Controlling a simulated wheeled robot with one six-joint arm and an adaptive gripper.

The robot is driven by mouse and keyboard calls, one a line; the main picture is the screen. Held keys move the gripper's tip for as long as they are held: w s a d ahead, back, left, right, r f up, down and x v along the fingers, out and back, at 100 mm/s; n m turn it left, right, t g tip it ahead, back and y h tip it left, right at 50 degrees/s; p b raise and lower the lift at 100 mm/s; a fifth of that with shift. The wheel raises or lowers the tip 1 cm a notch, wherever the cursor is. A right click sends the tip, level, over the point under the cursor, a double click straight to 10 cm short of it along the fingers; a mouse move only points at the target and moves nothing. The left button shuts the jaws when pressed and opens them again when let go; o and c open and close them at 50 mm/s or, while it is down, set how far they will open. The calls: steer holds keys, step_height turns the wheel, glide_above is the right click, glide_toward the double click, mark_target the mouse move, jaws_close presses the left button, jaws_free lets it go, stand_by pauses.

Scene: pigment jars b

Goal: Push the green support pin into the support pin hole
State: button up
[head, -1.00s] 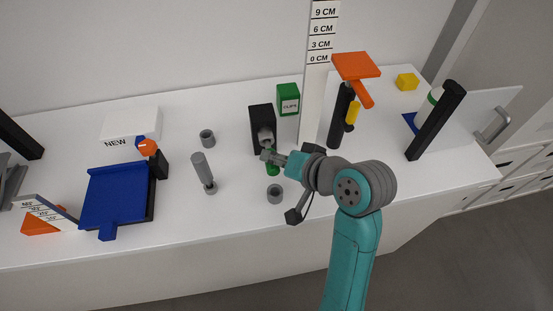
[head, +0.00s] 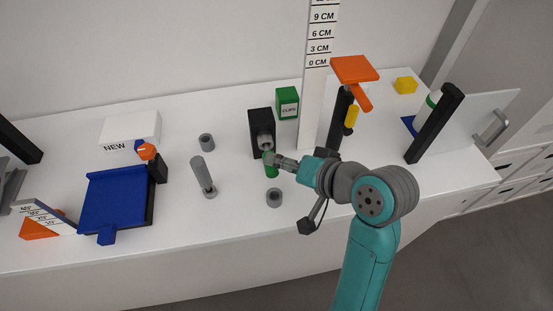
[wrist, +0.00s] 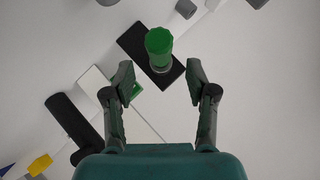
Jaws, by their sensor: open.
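The green support pin (head: 271,168) shows in the head view just in front of the black block (head: 257,122), below the block's grey round socket (head: 265,142). In the wrist view the pin's round green head (wrist: 159,40) points toward the camera, with a grey collar behind it against the black block (wrist: 136,38). It appears lined up with the socket; how deep it sits is hidden. My gripper (head: 272,160) is close to the pin's outer end. In the wrist view my gripper (wrist: 160,80) is open and empty, fingers spread either side of the pin's line, apart from it.
A green box (head: 288,103) is behind the block. A black stand with an orange top (head: 354,69) is to the right.

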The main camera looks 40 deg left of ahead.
steer(key=v, duration=0.8)
steer(key=shift+r, duration=0.15)
steer(key=shift+d, duration=0.1)
steer(key=d+f+m+t, duration=0.1)
steer(key=f, duration=0.1)
steer(key=w+d+f+m+t, duration=0.1)
steer(key=f, duration=0.2)
steer(key=d+f+m+t, duration=0.1)
steer(key=f, duration=0.2)
steer(key=shift+w+d, duration=0.25)
steer(key=shift+d, duration=0.1)
steer(key=s+d+f+m+t+h, duration=0.3)
steer(key=d+f, duration=0.4)
steer(key=d, duration=0.1)
steer(key=s+d+f+m+t+h, duration=0.2)
steer(key=d+f+t, duration=0.2)
steer(key=d+f, duration=0.35)
steer(key=s+d+f+t+h, duration=0.15)
steer(key=s+d+h, duration=0.25)
steer(key=s+d, duration=0.6)
steer(key=s+d+r+t+h, duration=0.1)
steer(key=s+d+r, duration=0.1)
steer(key=s, duration=0.4)
steer(key=s+d+r+n+t+h, duration=0.1)
steer(key=s+r, duration=0.2)
steer(key=s, duration=0.3)
steer(key=shift+s+d+r+n+h, duration=0.25)
steer(key=shift+d+r+n+h, duration=0.05)
steer(key=shift+d, duration=0.1)
